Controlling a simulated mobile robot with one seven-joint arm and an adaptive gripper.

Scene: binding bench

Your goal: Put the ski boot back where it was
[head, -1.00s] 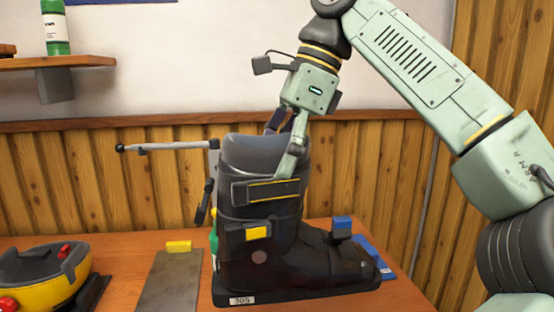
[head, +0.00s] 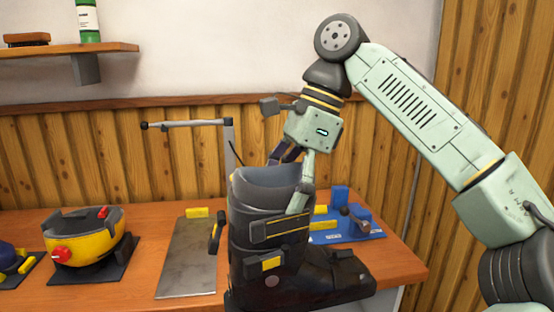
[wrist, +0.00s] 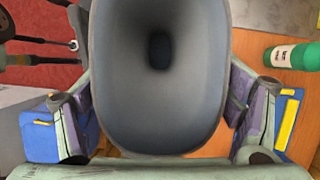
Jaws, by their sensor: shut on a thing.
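The dark grey ski boot (head: 262,222) is upright in the head view, with yellow-marked buckles and its toe to the right. Its sole runs out of the bottom of the picture. My gripper (head: 292,180) is shut on the upper cuff from above, one finger on the near side and the other partly hidden behind the rim. In the wrist view the boot's open top (wrist: 160,90) fills the middle between the two fingers of my gripper (wrist: 162,120). I cannot see what, if anything, is under the sole.
On the wooden bench (head: 140,212) stand a yellow-and-black device (head: 88,240) with a red knob, a grey metal plate (head: 188,262) and a metal post with a bar (head: 228,155). A blue tool base (head: 360,235) lies behind the toe. A green bottle (wrist: 292,57) shows in the wrist view.

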